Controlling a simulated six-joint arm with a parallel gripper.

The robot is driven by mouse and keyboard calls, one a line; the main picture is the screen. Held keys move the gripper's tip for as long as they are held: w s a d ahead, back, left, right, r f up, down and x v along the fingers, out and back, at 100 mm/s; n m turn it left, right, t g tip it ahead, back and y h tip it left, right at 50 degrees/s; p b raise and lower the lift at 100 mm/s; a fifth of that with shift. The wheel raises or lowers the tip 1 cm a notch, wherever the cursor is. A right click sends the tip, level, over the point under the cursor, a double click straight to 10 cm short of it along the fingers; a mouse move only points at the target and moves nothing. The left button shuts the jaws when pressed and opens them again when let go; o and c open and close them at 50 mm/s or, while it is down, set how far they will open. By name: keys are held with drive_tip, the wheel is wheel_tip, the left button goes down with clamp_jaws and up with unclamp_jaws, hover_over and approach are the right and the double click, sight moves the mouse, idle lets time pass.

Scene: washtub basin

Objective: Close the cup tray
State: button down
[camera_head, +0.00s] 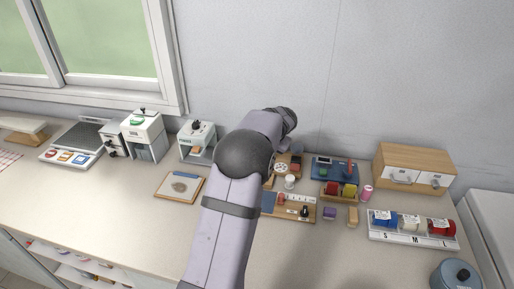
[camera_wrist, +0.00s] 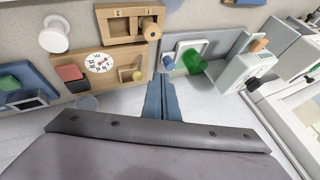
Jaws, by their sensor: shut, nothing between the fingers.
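My gripper shows in the wrist view with its two narrow blue-grey fingers (camera_wrist: 162,98) together and empty. In the head view my arm hides it. No part is clearly identifiable as the cup tray. A white machine (camera_head: 196,141) with a dark knob on top and an orange-brown piece in its open front stands left of my arm; it also shows right of the fingers in the wrist view (camera_wrist: 240,72). A grey panel (camera_wrist: 222,42) with a white frame and a green cup-like piece (camera_wrist: 195,62) lies beside it, close to my fingertips. The head view hides this panel behind my arm.
A second white machine (camera_head: 143,135) stands farther left. A framed board (camera_head: 180,187) lies in front. The front left counter is clear.

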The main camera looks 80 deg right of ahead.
drive_tip(key=shift+p+x, duration=1.55)
drive_tip(key=shift+x, duration=2.65)
drive_tip(key=shift+w, duration=0.1)
drive_tip(key=w+b, duration=0.1)
drive_tip(key=w, duration=1.1)
drive_tip(key=shift+w, duration=0.25)
drive_tip(key=shift+w+a, duration=0.1)
drive_tip(key=shift+w+r, duration=0.1)
drive_tip(key=shift+r, duration=0.15)
drive_tip(key=shift+a+r, duration=0.1)
drive_tip(key=shift+r, duration=0.2)
drive_tip(key=s+v, duration=0.1)
drive_tip(key=v, duration=0.8)
